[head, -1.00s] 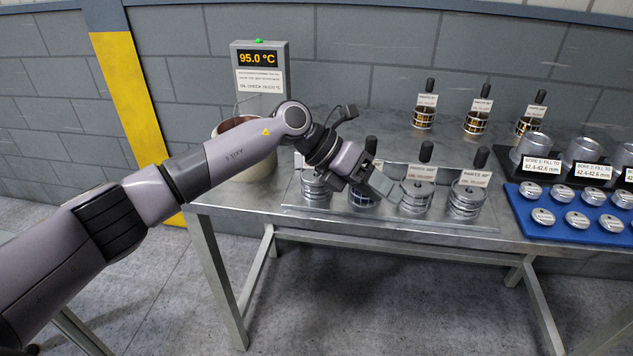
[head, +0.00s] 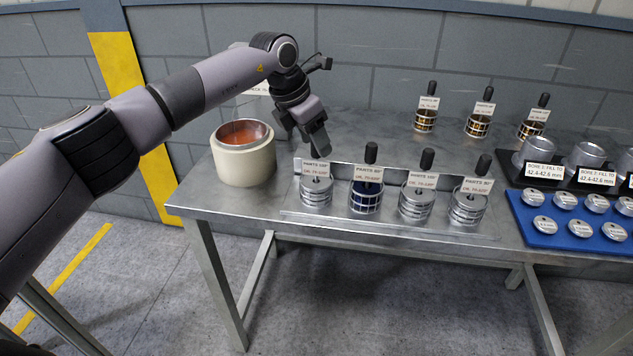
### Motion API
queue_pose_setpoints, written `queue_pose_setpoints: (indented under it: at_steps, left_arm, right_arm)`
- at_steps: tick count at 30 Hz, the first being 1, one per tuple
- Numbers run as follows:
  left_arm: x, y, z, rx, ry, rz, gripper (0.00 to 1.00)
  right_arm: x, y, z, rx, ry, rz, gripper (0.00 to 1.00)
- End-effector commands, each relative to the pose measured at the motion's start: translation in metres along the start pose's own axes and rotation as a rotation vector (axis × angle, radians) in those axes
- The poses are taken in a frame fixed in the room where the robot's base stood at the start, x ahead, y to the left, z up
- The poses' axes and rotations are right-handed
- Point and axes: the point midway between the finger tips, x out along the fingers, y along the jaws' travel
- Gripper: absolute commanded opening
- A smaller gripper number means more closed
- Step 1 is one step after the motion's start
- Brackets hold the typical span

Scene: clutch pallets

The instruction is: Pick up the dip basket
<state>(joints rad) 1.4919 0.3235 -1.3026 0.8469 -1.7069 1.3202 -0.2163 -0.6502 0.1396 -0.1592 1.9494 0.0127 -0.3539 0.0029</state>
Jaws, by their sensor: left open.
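Several round holders with upright black handles and label cards stand in two rows on the metal table. No card legibly names a dip basket, so I cannot tell which is meant. The front row has a silver stack at the left (head: 316,192), a blue-filled cage (head: 365,198) and two more silver stacks (head: 416,205) (head: 467,208). Three gold-and-black cages (head: 425,121) (head: 478,126) (head: 529,129) stand at the back. My left gripper (head: 304,139) is open and empty, pointing down above and behind the leftmost front stack, apart from it. My right gripper is not in view.
A cream pot (head: 244,165) with orange-brown inside stands at the table's left end. A low metal rail (head: 340,170) runs behind the front row. A blue tray (head: 548,238) with silver pieces and a black rack (head: 573,176) of cylinders stand right. The middle back is clear.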

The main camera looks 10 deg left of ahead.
Motion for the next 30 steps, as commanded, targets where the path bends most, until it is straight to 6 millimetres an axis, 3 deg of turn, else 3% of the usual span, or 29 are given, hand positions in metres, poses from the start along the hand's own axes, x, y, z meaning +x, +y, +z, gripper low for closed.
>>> queue_pose_setpoints:
  at_steps: [5,12,17,30]
  left_arm:
    - [0.017,0.000,0.001,0.000,-0.001,0.000,0.54]
    - [0.018,0.000,0.001,0.001,-0.002,0.001,0.54]
    - [0.018,0.000,0.001,0.001,-0.003,0.000,0.02]
    - [0.018,0.000,0.001,0.000,-0.003,0.000,0.00]
  right_arm:
    - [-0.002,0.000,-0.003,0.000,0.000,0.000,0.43]
    - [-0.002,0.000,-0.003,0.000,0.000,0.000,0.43]
    - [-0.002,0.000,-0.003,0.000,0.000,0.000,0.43]
    - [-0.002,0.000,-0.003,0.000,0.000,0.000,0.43]
